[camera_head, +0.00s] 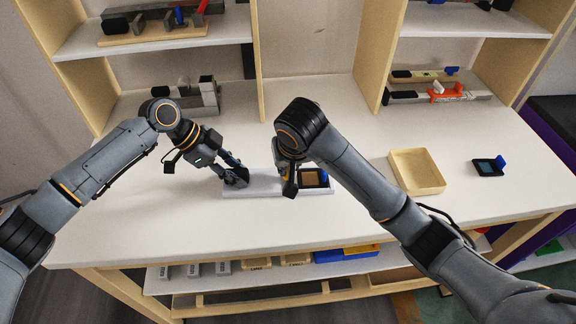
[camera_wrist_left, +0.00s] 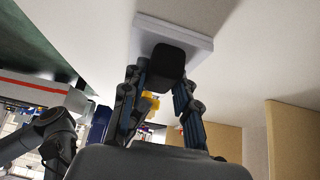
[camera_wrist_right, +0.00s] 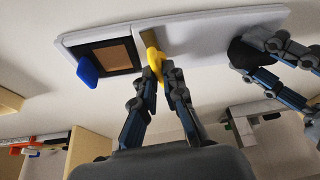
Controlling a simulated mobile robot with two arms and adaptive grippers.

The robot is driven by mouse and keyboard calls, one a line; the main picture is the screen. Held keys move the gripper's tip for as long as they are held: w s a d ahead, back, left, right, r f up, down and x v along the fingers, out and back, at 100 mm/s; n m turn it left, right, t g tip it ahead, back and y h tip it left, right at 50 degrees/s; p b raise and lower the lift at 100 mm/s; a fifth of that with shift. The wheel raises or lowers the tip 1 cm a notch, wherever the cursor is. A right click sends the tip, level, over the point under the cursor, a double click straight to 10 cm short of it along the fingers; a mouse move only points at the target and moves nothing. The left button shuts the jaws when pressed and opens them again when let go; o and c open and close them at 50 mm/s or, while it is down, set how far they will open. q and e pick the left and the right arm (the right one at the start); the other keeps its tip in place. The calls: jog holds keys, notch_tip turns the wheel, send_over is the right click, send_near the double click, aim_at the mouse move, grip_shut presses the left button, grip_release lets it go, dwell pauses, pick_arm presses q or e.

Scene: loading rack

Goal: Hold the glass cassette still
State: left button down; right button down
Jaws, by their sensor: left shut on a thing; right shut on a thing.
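A white fixture base (camera_head: 262,183) lies on the table. A flat black-framed square (camera_wrist_right: 105,57) with a brown centre and a blue tab, possibly the glass cassette, sits at one end of it. It also shows in the head view (camera_head: 314,178). My left gripper (camera_head: 236,177) is shut on a rounded black block (camera_wrist_left: 168,62) at the base's other end. My right gripper (camera_wrist_right: 161,76) is shut on a small yellow piece (camera_wrist_right: 155,58) beside the black frame. My right arm hides part of the base in the head view.
A shallow wooden tray (camera_head: 417,172) and another dark square with a blue tab (camera_head: 488,167) lie to the right. Shelves with fixtures stand behind, including a grey one (camera_head: 199,97). The table is clear in front of the base.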

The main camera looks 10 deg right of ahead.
jog(key=c, duration=1.4)
grip_release()
jog(key=v, duration=1.2)
pick_arm(q)
jog(key=c, duration=0.9)
grip_release()
jog(key=shift+c, duration=0.2)
